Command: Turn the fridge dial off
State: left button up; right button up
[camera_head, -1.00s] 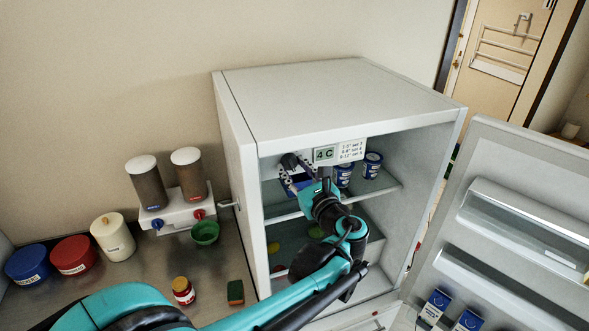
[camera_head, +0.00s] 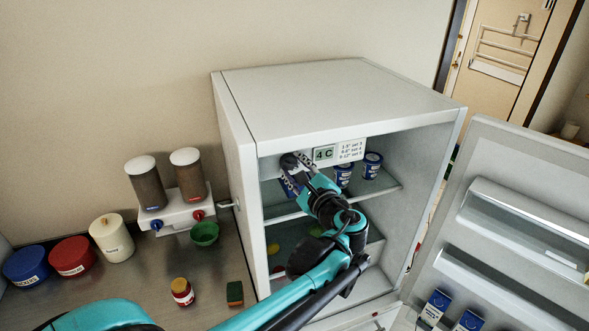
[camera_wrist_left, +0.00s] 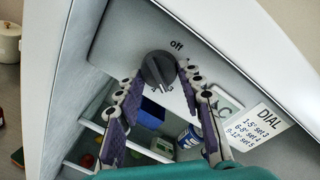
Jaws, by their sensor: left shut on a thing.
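The dark round fridge dial (camera_wrist_left: 158,70) sits on the panel under the fridge's top edge, with the word "off" printed beside it at the upper right in the left wrist view. In the head view the dial (camera_head: 288,160) shows at the upper left of the fridge opening. My left gripper (camera_wrist_left: 160,78) is shut on the dial, with one finger on each side of it. In the head view, my left gripper (camera_head: 292,174) reaches up into the fridge (camera_head: 340,95). I cannot tell which setting the dial points to. My right gripper is not in view.
A "4 C" display (camera_head: 324,154) and a white settings card (camera_head: 351,150) are right of the dial. Blue tins (camera_head: 372,165) stand on the shelf below. The fridge door (camera_head: 510,200) stands open at the right. Jars and a dispenser (camera_head: 185,205) stand on the left counter.

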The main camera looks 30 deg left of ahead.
pick_arm(q)
jog(key=n, duration=0.6)
jog(key=shift+r+h, duration=0.15)
jog(key=shift+h, duration=0.25)
jog(key=n+t, duration=0.1)
jog(key=n, duration=0.4)
jog(key=shift+a+r+n+h, duration=0.1)
jog(key=shift+n+h, duration=0.2)
jog(key=shift+n, duration=0.1)
jog(key=n+b, duration=0.1)
jog(key=n, duration=0.3)
jog(key=shift+s+n+t, duration=0.15)
jog(key=shift+n+t, duration=0.25)
jog(key=n, duration=0.5)
jog(key=shift+s+a+n+b, duration=0.15)
jog(key=shift+n+b, duration=0.15)
jog(key=shift+n, duration=0.1)
jog(key=shift+t, duration=0.3)
jog(key=o, duration=1.2)
jog(key=v, duration=1.2)
jog(key=shift+r, duration=0.1)
